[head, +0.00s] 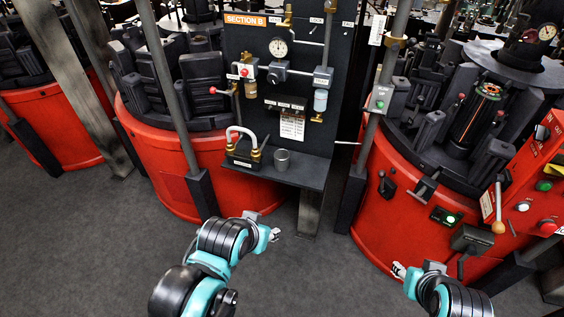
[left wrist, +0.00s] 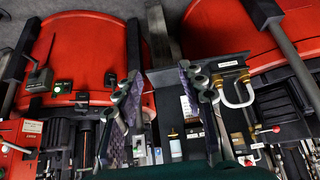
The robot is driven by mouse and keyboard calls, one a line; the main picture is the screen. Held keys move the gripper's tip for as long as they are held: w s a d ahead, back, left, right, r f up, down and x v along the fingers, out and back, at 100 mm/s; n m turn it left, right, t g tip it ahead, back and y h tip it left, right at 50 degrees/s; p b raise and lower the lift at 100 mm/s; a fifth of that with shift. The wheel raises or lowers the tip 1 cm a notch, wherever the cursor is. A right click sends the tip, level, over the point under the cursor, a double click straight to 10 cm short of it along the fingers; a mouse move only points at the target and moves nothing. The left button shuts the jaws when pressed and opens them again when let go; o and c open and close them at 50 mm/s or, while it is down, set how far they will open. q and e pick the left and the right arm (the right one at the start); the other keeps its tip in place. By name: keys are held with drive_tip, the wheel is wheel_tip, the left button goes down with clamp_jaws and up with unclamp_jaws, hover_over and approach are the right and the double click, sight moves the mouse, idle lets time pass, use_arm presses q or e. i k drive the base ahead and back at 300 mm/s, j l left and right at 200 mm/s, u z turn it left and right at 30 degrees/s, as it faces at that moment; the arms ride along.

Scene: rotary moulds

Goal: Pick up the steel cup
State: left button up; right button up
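The steel cup (head: 282,160) is a small grey cylinder standing upright on the dark shelf (head: 308,176) of the Section B panel. My left gripper (head: 264,225) is open and empty, below and in front of the shelf, apart from the cup. In the left wrist view its two patterned fingers (left wrist: 163,100) are spread wide with the panel beyond them. I cannot make out the cup there; a finger may hide it. My right gripper (head: 416,268) is low in front of the right red machine, its fingertips apart and nothing between them.
A fitting with a white looped hose (head: 242,148) stands on the shelf just left of the cup. The dark panel (head: 300,70) with gauge and valves rises behind. A post (head: 170,90) stands left. Red machines (head: 385,205) flank the shelf. Grey floor in front is clear.

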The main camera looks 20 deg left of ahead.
sight(281, 157)
drive_tip(key=i+l+u, duration=0.35)
drive_tip(key=i, duration=0.2)
drive_tip(key=i+l+u, duration=0.3)
drive_tip(key=i, duration=0.25)
